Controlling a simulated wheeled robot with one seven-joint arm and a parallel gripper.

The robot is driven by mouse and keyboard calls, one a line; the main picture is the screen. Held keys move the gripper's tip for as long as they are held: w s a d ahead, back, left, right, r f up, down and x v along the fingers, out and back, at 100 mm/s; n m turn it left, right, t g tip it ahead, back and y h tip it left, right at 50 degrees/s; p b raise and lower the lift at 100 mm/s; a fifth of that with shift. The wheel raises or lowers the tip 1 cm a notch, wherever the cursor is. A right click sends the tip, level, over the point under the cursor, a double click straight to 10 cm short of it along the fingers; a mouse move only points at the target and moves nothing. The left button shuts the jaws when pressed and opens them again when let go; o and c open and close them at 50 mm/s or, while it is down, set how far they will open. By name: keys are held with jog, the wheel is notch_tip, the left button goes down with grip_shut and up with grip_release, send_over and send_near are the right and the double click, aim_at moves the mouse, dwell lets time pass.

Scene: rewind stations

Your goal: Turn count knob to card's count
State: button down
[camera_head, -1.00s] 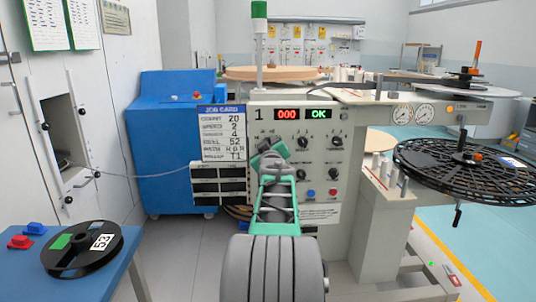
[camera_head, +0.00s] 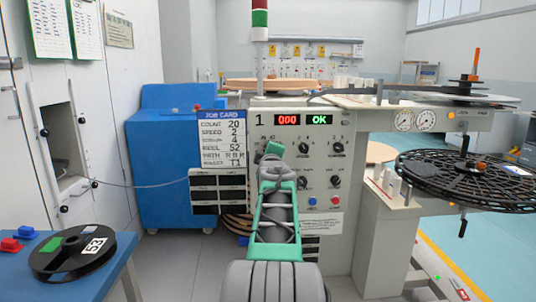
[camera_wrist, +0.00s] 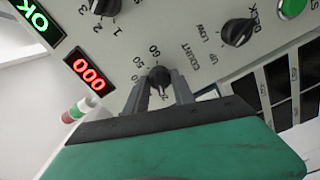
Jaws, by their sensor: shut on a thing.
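The job card (camera_head: 222,140) hangs left of the machine panel and reads COUNT 20. The dark count knob (camera_wrist: 160,76) sits on the panel, with the word COUNT and numbers including 50 and 60 around it in the wrist view. My gripper (camera_wrist: 161,88) has its two grey fingers on either side of this knob, shut on it. In the head view my gripper (camera_head: 274,150) is at the upper left of the panel, and the arm hides the count knob there. Which number the knob's pointer faces is hard to read.
The red display (camera_head: 287,120) reads 000 and the green one (camera_head: 319,120) reads OK. A black reel (camera_head: 72,254) lies on the blue table at left; a large black spoked disc (camera_head: 468,180) is at right.

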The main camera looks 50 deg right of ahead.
dwell(0.4)
jog(key=c, duration=1.1)
grip_release()
jog(key=shift+o, duration=0.2)
jog(key=v, duration=0.7)
jog(key=shift+s+a+p, duration=0.25)
jog(key=shift+p, duration=0.2)
